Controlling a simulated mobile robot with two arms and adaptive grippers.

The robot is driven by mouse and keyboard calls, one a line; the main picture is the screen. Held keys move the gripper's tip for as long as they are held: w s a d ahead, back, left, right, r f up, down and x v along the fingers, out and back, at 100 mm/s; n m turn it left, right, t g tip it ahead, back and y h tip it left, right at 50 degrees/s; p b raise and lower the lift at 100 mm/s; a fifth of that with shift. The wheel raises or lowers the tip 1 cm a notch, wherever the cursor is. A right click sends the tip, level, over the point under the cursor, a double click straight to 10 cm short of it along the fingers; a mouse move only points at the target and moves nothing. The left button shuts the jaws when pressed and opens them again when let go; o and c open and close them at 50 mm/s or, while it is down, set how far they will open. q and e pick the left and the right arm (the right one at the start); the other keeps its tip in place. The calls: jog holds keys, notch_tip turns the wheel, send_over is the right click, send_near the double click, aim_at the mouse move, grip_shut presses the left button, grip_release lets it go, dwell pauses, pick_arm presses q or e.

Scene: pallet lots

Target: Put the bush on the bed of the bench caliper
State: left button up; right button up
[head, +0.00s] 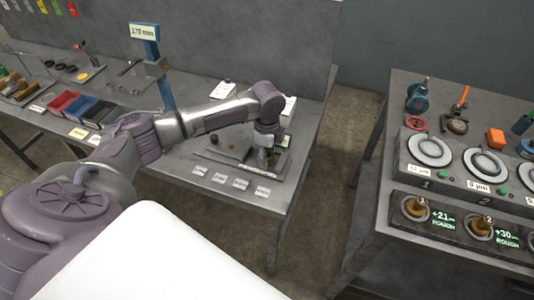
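My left arm reaches across the grey bench, and its gripper (266,155) points down over a low grey plate (238,169) near the bench's right end. A small brownish piece, possibly the bush, shows at the fingertips; I cannot tell whether the fingers hold it. A blue upright (163,87) with a display reading about 170 mm stands behind my arm; I cannot tell whether it is the bench caliper. My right gripper is not in view.
Red (63,102) and blue (84,108) bins stand on the left of the bench. Several white labels lie along its front edge. The right-hand bench carries round dials (429,150), an orange block (495,138) and tools. A floor gap separates the benches.

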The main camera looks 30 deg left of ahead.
pick_arm(q)
jog(key=shift+o, duration=0.9)
jog(key=shift+r, duration=0.15)
notch_tip(320, 180, up, 12)
jog(key=shift+b, duration=0.3)
